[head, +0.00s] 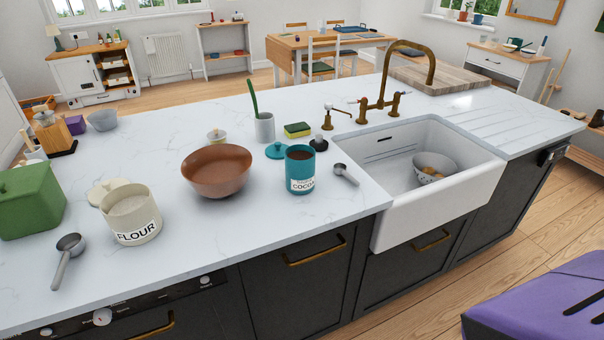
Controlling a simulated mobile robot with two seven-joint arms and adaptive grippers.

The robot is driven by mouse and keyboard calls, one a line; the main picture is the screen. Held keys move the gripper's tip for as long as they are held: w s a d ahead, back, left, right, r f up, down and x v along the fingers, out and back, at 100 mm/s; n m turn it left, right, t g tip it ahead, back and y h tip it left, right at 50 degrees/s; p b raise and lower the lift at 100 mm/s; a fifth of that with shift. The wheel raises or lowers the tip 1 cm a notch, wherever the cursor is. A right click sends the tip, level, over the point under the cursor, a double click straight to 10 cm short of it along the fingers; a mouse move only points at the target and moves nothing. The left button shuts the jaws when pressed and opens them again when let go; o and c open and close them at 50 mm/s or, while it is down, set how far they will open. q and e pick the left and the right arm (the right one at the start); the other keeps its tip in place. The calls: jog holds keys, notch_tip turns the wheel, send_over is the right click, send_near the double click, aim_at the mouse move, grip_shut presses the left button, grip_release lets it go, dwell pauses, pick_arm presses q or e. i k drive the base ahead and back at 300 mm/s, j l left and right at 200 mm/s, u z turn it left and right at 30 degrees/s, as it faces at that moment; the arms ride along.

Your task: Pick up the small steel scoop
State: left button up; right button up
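Two steel scoops lie on the white marble worktop (290,230). One scoop (345,174) lies just right of the teal cocoa canister (300,174), near the sink; it looks the smaller, with its handle pointing towards the front edge. The other scoop (68,248) lies at the front left, left of the cream flour canister (131,218), and looks larger, though it is also nearer. Both scoops lie apart from the canisters. Neither of my grippers is in view.
A brown bowl (216,170) stands left of the cocoa canister. A teal lid (277,151), a dark stopper-like item (319,143) and a sponge (298,130) lie behind it. The white sink (385,215) holds a colander (436,162). A green box (28,200) stands far left.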

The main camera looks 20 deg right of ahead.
aim_at(347, 176)
jog(key=l+u, duration=0.15)
jog(key=u, duration=0.3)
jog(key=l+u, duration=0.2)
jog(key=u, duration=0.2)
jog(key=k+l+u, duration=0.2)
jog(key=l, duration=0.15)
jog(key=l+u, duration=0.2)
jog(key=k+l+u, duration=0.2)
jog(key=l, duration=0.2)
jog(key=k+l, duration=0.15)
jog(key=l, duration=0.15)
jog(key=k+l+u, duration=0.15)
jog(key=l, duration=0.2)
jog(key=k+l, duration=0.15)
jog(key=l, duration=0.15)
